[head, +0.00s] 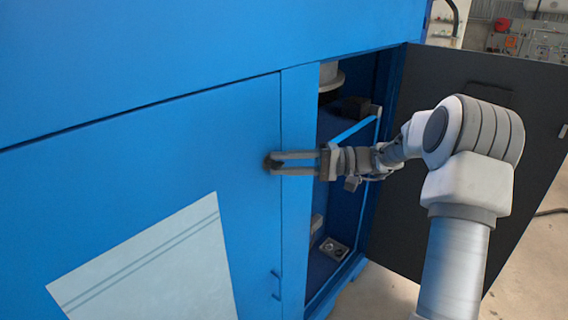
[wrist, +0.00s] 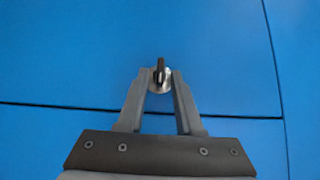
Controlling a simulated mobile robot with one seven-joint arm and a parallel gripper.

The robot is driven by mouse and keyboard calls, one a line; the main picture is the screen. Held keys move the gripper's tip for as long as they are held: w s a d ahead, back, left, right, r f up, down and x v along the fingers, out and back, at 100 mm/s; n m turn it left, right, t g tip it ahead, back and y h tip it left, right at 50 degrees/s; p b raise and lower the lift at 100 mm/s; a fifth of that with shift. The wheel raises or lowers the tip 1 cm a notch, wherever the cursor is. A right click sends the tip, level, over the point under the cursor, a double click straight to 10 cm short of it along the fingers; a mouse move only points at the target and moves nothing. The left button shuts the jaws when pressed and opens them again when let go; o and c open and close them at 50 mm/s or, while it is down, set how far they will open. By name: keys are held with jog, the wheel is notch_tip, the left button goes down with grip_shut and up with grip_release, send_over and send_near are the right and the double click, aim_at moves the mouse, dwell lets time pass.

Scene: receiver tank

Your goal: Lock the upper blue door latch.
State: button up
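The upper latch (wrist: 160,76) is a small black knob on a round silver base, set on the blue door (head: 200,150). In the wrist view the black knob points up and down in the picture. In the head view the latch (head: 267,163) is a small dark shape near the door's right edge, partly hidden by the fingertips. My gripper (head: 279,163) is open, with its two fingers pointing at the door. In the wrist view the fingertips lie on either side of the latch. I cannot tell whether they touch it.
A lower blue handle (head: 276,285) sits below on the door. To the right, a dark door (head: 470,100) stands open beside a cabinet interior with a small box (head: 333,249) at its bottom. A pale panel (head: 150,265) is on the blue door.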

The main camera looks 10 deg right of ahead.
jog(key=shift+d, duration=0.1)
jog(key=s+d, duration=0.1)
jog(key=d, duration=1)
jog(key=s+d+b, duration=0.1)
jog(key=d, duration=0.5)
jog(key=shift+s+f, duration=0.1)
jog(key=shift+s, duration=0.25)
jog(key=s+a+f+g+h+p, duration=0.1)
jog(key=s+a+g+h, duration=0.15)
jog(key=a+h, duration=0.45)
jog(key=s+a+f+g+h, duration=0.15)
jog(key=s+a, duration=0.25)
jog(key=a, duration=0.8)
jog(key=s+t+h, duration=0.2)
jog(key=s+h, duration=0.1)
jog(key=s, duration=0.3)
jog(key=s+n+t+h, duration=0.1)
jog(key=s+t+h, duration=0.1)
jog(key=s, duration=0.5)
jog(key=s+d+r+n+t+h+b, duration=0.1)
jog(key=s+t+h, duration=0.1)
jog(key=s+h, duration=0.2)
jog(key=shift+s+t+h, duration=0.25)
jog(key=shift+s+t, duration=0.15)
jog(key=shift+s, duration=0.9)
